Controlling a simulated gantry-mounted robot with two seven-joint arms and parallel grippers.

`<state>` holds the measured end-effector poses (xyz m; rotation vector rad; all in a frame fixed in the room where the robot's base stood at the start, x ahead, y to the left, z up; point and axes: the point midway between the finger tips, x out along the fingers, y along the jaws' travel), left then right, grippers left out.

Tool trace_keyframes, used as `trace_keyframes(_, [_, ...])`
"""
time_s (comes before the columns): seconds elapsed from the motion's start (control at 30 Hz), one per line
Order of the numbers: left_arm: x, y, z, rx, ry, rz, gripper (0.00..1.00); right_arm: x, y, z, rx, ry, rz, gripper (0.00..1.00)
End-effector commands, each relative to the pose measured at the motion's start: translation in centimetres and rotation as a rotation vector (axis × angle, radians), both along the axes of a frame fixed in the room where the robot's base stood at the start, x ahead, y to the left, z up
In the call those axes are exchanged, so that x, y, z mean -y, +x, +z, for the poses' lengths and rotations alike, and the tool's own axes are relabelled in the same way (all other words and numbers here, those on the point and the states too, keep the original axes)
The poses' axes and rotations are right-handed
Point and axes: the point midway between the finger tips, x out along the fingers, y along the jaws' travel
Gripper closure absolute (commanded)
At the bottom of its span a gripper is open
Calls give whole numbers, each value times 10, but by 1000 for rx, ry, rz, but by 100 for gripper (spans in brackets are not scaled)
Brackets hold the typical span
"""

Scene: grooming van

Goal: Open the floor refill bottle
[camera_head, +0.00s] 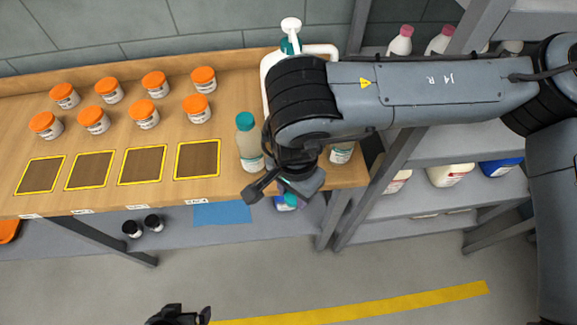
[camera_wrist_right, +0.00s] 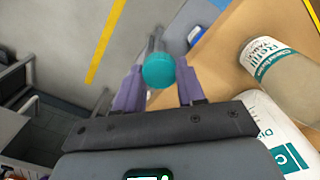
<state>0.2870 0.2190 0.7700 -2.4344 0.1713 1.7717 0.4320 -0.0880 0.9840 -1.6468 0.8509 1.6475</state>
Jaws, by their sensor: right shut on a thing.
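A clear bottle with a teal cap (camera_head: 250,145) stands upright near the table's front edge; its label reads "Refill" in the right wrist view (camera_wrist_right: 280,75). My right gripper (camera_head: 284,190) is just right of it, beyond the front edge. In the right wrist view its fingers (camera_wrist_right: 160,88) are shut on a teal cap (camera_wrist_right: 158,70), separate from the standing bottle's cap. A greyish form shows behind the held cap; I cannot tell whether it is a bottle body. My left gripper (camera_head: 180,315) is at the bottom edge, partly cut off, away from the table.
Several orange-lidded jars (camera_head: 145,113) stand on the table (camera_head: 225,95) behind yellow-framed dark squares (camera_head: 198,159). A white pump bottle (camera_head: 291,28) is partly behind my right arm. Shelves (camera_head: 440,205) with bottles adjoin; the front floor is open.

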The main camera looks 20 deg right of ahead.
Motion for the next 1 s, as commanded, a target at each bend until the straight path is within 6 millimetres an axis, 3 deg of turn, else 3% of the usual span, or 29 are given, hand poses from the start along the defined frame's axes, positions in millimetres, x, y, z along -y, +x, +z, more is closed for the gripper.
trace_keyframes(0.2, [0, 0, -9, 0, 0, 0, 2, 9, 58, -2, 1, 0, -5, 98])
trace_keyframes(0.43, [0, 0, -14, 0, 0, 0, 2, 16, 98, 0, 2, 0, -2, 98])
trace_keyframes(0.5, [0, 0, -20, 1, 0, 0, 2, 16, 95, -14, -1, 0, 2, 98])
trace_keyframes(0.83, [0, 0, -27, 0, 0, 0, 2, 15, 94, -32, -1, -1, 2, 98])
trace_keyframes(1.0, [0, 0, -40, 1, -1, 0, 2, 15, 94, -57, -3, 0, 1, 98])
